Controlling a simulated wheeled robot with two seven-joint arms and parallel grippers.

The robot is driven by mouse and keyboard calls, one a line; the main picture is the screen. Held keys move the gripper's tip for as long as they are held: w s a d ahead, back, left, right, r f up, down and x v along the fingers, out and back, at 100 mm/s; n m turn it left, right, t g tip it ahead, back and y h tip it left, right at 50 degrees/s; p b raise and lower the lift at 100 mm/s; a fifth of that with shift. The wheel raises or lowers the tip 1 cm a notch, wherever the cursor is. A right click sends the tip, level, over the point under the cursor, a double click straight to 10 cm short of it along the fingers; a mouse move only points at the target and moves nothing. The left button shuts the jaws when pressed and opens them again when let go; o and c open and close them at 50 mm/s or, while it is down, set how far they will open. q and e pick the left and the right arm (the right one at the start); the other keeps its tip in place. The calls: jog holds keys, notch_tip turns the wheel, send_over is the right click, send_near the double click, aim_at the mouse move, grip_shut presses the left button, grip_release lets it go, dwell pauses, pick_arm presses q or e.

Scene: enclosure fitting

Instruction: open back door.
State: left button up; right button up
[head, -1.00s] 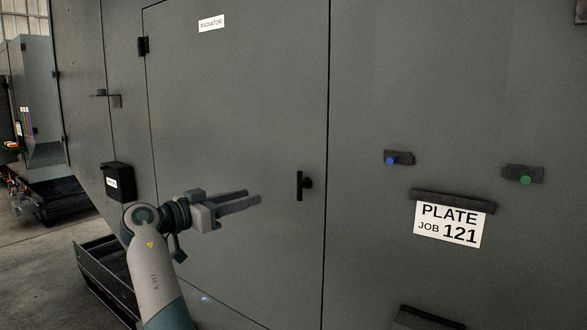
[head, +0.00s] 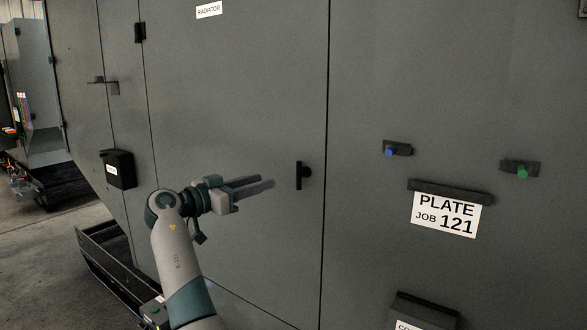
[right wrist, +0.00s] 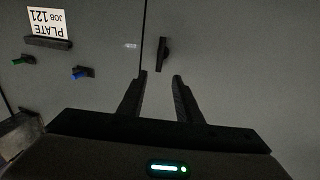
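A grey door panel (head: 235,110) labelled "RADIATOR" is closed, flush with the grey enclosure. Its black handle (head: 301,176) sits upright near the door's right edge. My right gripper (head: 268,184) is in front of the door, just left of the handle, with its fingers pointing right toward it. In the right wrist view the two fingers (right wrist: 160,78) are apart with nothing between them, and the handle (right wrist: 163,54) shows just beyond the tips, not touched as far as I can see. My left gripper is not in view.
Right of the door seam are a blue knob (head: 390,152), a green knob (head: 521,172) and a "PLATE JOB 121" card (head: 446,213) under a dark bar. A black box (head: 118,169) is mounted on the left. Open floor (head: 50,235) lies at the left.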

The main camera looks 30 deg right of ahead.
jog(key=shift+w+d+p, duration=0.4)
jog(key=shift+d+p, duration=0.55)
jog(key=shift+d, duration=1.15)
jog(key=shift+w+d+p, duration=0.4)
jog(key=shift+d+p, duration=0.5)
jog(key=shift+d, duration=1.2)
jog(key=shift+w+d+p, duration=0.4)
jog(key=shift+d+p, duration=0.55)
jog(key=shift+d, duration=1.15)
grip_shut()
